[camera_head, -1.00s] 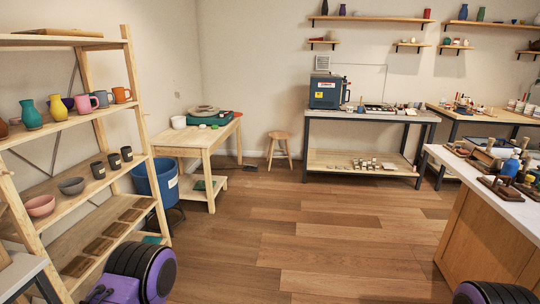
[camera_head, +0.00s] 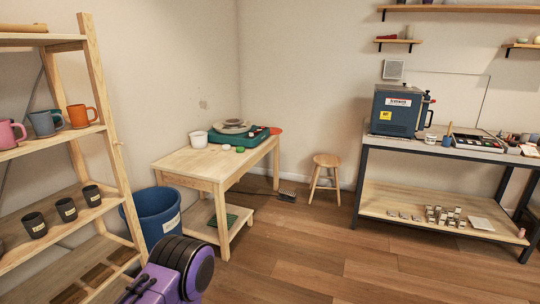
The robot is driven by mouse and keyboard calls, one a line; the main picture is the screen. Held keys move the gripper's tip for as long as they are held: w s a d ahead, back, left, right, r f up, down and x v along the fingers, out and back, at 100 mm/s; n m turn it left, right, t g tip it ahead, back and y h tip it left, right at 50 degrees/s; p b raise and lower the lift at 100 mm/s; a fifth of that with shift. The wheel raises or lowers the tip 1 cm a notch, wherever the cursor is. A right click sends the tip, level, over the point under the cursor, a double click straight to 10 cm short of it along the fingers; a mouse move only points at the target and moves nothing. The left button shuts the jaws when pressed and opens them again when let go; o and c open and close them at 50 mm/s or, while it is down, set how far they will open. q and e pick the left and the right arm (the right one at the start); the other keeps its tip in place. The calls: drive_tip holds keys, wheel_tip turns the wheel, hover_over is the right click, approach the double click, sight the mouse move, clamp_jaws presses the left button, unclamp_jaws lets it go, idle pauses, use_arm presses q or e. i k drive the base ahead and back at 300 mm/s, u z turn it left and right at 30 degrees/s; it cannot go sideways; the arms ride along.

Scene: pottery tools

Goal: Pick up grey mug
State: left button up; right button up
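The grey mug (camera_head: 43,124) stands upright on the upper board of the wooden shelf rack (camera_head: 107,120) at the left. It is between a pink mug (camera_head: 8,135) on its left and an orange mug (camera_head: 81,116) on its right. Another bluish mug shows partly behind it. A purple and black part of my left arm shows at the bottom, below and to the right of the mug and well apart from it. Neither gripper can be made out in view.
Several dark cups (camera_head: 67,209) stand on the rack's middle board. A blue bucket (camera_head: 157,214) is beside the rack. A wooden table (camera_head: 182,168) holds a white bowl and a pottery wheel. A stool (camera_head: 325,178) and a kiln bench (camera_head: 362,172) stand farther right.

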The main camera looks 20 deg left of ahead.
sight(42, 122)
drive_tip(key=u, duration=0.35)
drive_tip(key=i, duration=1.05)
drive_tip(key=u, duration=1.7)
drive_tip(key=i, duration=0.9)
drive_tip(key=u, duration=0.85)
